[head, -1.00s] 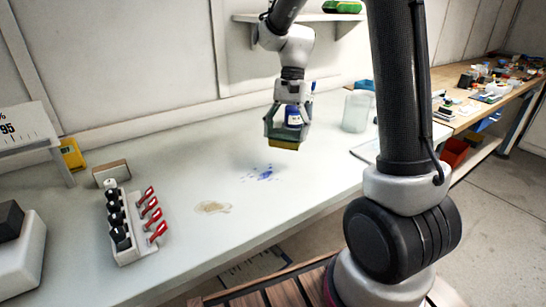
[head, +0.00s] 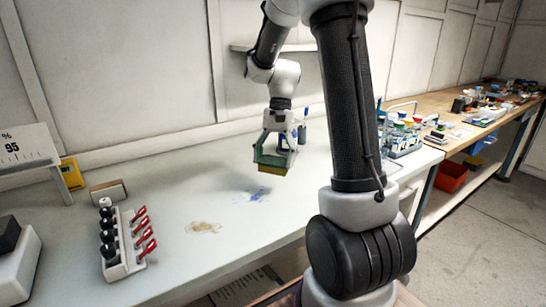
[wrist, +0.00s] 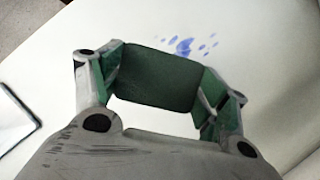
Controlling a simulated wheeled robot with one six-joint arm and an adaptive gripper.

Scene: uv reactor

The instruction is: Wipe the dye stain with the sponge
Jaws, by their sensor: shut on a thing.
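My gripper (head: 274,150) is shut on the sponge (head: 270,168), which has a dark green upper side and a yellow underside. In the wrist view the sponge's dark green face (wrist: 158,77) spans the space between the two fingers. The gripper holds it above the pale bench, apart from the surface. The blue dye stain (head: 257,195), a smear with scattered spots, lies on the bench below and a little nearer than the sponge. The stain also shows in the wrist view (wrist: 184,47), just beyond the sponge.
A tan stain (head: 203,227) lies nearer and left of the blue one. A rack with black-topped items and red clips (head: 124,243) stands further left. A blue bottle (head: 302,133) stands behind the gripper. The bench around both stains is clear.

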